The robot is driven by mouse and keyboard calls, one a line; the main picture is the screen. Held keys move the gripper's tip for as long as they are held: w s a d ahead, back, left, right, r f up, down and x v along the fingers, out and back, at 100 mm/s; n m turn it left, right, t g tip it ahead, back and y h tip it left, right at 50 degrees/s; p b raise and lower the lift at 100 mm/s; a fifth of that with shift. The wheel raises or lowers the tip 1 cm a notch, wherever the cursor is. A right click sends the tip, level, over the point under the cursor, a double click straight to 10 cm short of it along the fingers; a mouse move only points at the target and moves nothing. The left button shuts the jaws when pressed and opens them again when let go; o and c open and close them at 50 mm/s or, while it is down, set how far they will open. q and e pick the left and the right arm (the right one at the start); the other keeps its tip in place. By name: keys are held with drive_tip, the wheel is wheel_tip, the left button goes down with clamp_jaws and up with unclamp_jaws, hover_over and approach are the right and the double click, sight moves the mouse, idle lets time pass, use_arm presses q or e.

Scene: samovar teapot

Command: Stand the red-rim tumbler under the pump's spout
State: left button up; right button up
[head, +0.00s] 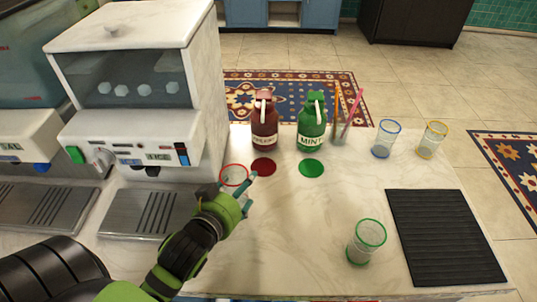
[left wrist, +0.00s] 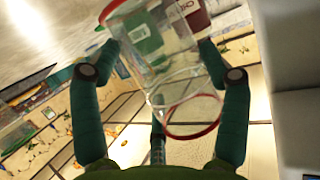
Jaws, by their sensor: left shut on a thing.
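The red-rim tumbler (head: 234,176) is clear glass and is held by my left gripper (head: 243,190) left of and in front of the red disc. In the left wrist view the tumbler (left wrist: 165,75) lies between the fingers (left wrist: 160,80), its red rim toward the camera. The red pump bottle (head: 264,128) stands behind a red disc (head: 263,167) on the counter. The green pump bottle (head: 311,128), labelled MINT, stands to its right behind a green disc (head: 311,168). The tumbler's base is partly hidden in the head view. My right gripper is out of view.
A white drink machine (head: 140,100) with a drip tray (head: 150,212) stands close on the left. A green-rim tumbler (head: 366,241), a blue-rim tumbler (head: 385,139), a yellow-rim tumbler (head: 432,140) and a black ribbed mat (head: 443,238) are right. The middle counter is clear.

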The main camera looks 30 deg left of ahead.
use_arm(q)
drive_tip(key=p+x, duration=0.1)
drive_tip(key=x, duration=0.4)
drive_tip(key=r+p+x, duration=0.1)
drive_tip(key=x, duration=0.5)
drive_tip(key=r+p+x, duration=0.1)
drive_tip(key=p+x, duration=0.1)
drive_tip(key=x, duration=0.3)
drive_tip(key=shift+w+a+r, duration=0.1)
drive_tip(key=shift+w+r, duration=0.05)
drive_tip(key=shift+w, duration=0.45)
drive_tip(key=shift+f, duration=0.2)
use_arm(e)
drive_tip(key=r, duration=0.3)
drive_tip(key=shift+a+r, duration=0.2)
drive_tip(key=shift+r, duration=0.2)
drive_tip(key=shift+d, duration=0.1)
use_arm(q)
drive_tip(key=shift+f, duration=0.2)
drive_tip(key=o, duration=1.2)
drive_tip(key=shift+c, duration=0.2)
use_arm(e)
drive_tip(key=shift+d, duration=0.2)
